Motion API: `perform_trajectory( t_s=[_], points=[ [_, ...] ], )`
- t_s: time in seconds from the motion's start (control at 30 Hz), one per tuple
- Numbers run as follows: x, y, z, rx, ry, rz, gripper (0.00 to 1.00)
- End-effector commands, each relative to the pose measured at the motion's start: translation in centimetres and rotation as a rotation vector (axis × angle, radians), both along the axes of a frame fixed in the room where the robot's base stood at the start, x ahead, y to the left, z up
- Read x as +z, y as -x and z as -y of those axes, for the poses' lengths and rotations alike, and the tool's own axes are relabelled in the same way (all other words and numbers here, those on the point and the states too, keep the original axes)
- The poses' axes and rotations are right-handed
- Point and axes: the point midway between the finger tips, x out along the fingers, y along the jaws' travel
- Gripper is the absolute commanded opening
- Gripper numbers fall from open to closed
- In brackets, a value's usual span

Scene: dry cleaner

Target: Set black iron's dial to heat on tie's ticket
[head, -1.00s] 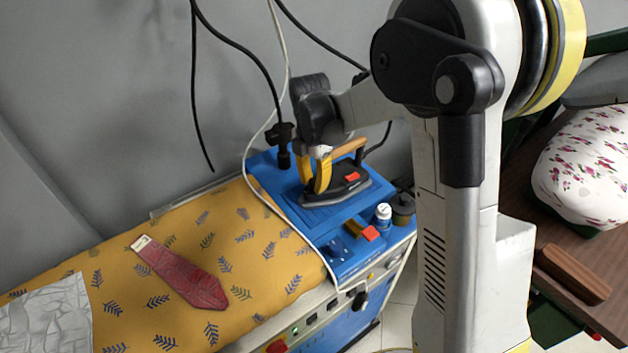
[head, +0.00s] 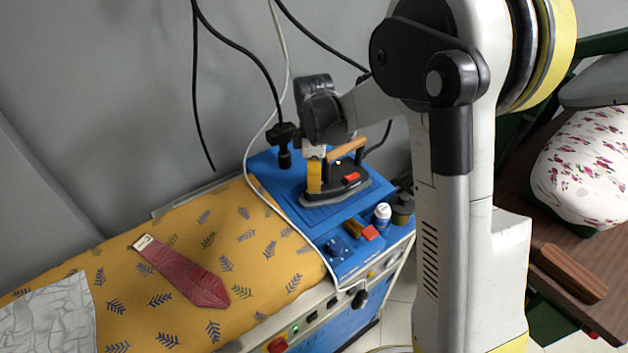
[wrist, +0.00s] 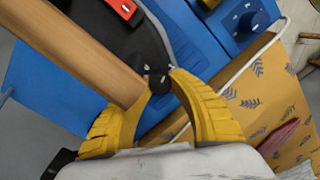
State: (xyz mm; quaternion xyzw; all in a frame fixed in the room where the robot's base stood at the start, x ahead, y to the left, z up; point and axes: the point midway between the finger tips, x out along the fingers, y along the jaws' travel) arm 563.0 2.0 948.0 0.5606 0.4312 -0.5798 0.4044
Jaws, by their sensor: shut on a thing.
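The black iron (head: 349,192) stands on the blue top of the ironing station, with a wooden handle (head: 347,149) and a red part on its body. My gripper (head: 314,184) is at the iron's left end, pointing down. In the wrist view, the yellow fingertips (wrist: 161,78) close on a small black dial (wrist: 158,84) beside the end of the wooden handle (wrist: 75,50). The dial's markings are hidden or too small to read. The dark red tie (head: 185,275) lies flat on the yellow leaf-patterned board. A pale ticket (head: 143,242) is at its narrow end; its print is unreadable.
A white bottle (head: 382,214), a dark jar (head: 402,207) and a red-orange block (head: 370,233) stand right of the iron. A black fitting (head: 284,140) and cables hang behind it. A crumpled grey cloth (head: 45,315) lies at the board's left.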

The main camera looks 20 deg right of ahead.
Motion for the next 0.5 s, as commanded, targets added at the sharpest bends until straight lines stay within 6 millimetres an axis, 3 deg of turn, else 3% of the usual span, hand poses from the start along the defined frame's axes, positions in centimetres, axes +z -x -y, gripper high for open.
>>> perform_trajectory(
  t_s=[0.5],
  points=[
    [-0.02,-0.04,-0.04,-0.043,-0.001,0.001,0.00]
  ],
)
